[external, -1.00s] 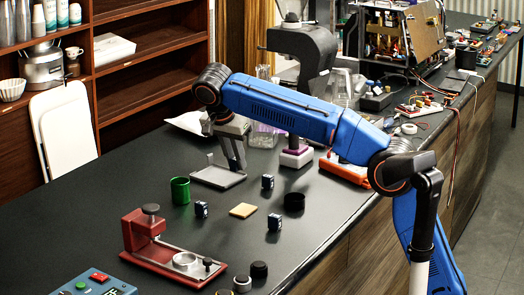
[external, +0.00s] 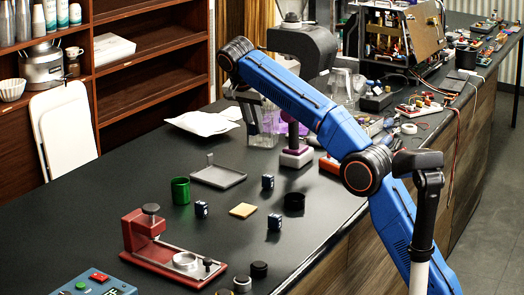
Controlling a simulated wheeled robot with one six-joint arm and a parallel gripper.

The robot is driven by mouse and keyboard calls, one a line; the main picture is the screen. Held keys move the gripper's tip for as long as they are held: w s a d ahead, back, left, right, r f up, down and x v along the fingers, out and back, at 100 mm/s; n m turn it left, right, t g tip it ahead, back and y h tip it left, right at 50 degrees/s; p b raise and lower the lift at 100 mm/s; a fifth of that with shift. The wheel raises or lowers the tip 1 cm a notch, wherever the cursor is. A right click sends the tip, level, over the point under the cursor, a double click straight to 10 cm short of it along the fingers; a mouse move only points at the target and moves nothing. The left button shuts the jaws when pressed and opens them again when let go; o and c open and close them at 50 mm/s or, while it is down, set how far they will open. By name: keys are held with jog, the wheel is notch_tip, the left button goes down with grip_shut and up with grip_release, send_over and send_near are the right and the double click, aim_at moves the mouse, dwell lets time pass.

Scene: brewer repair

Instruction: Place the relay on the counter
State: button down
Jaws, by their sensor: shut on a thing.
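My gripper (external: 252,116) points down above the far part of the black counter (external: 110,195), behind the flat grey tray. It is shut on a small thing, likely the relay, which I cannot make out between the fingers. The grey tray (external: 219,177), with an upright tab at its back edge, lies empty on the counter. Three small dark blue blocks with pale markings stand apart on the counter: one (external: 201,209) near the green cup, one (external: 267,182) behind and one (external: 274,223) in front. I cannot tell whether these are relays too.
A green cup (external: 180,191), a tan square pad (external: 243,210) and a black ring (external: 294,201) stand near the blocks. A red clamp fixture (external: 150,245) is in front. Clear containers (external: 268,124) and a purple-handled tool (external: 296,152) are near my gripper. The left counter is clear.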

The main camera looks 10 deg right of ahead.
jog(key=w+d, duration=0.4)
jog(key=w, duration=0.1)
jog(key=shift+d+f, duration=0.2)
jog(key=shift+f, duration=4.85)
jog(key=shift+f, duration=0.1)
jog(key=c, duration=1.7)
grip_release()
jog(key=shift+w, duration=0.1)
jog(key=shift+o, duration=0.2)
jog(key=v, duration=1.2)
